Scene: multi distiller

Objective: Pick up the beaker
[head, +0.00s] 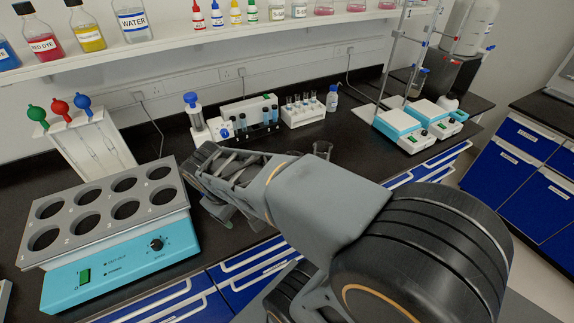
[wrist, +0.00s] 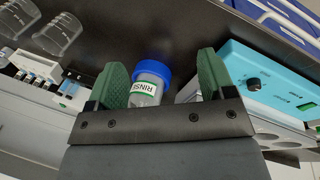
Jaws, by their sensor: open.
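A clear glass beaker (head: 322,150) stands on the dark bench in the head view, just behind my arm. Two clear glass vessels show in the wrist view at the upper left: one beaker (wrist: 57,35) and another (wrist: 15,16) at the corner. My gripper (wrist: 163,70) is open, with its two green fingers spread apart. A container with a blue lid and a RINSE label (wrist: 146,88) shows between the fingers; I cannot tell whether they touch it. The beakers lie to the left of the fingers in that view. In the head view my arm hides the RINSE container.
A turquoise heating bath (head: 110,265) with several round wells stands left of my arm; it also shows in the wrist view (wrist: 265,80). Tube racks (head: 302,110), a wash bottle (head: 332,97) and turquoise stirrers (head: 400,130) stand behind. A bottle shelf (head: 200,43) runs above.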

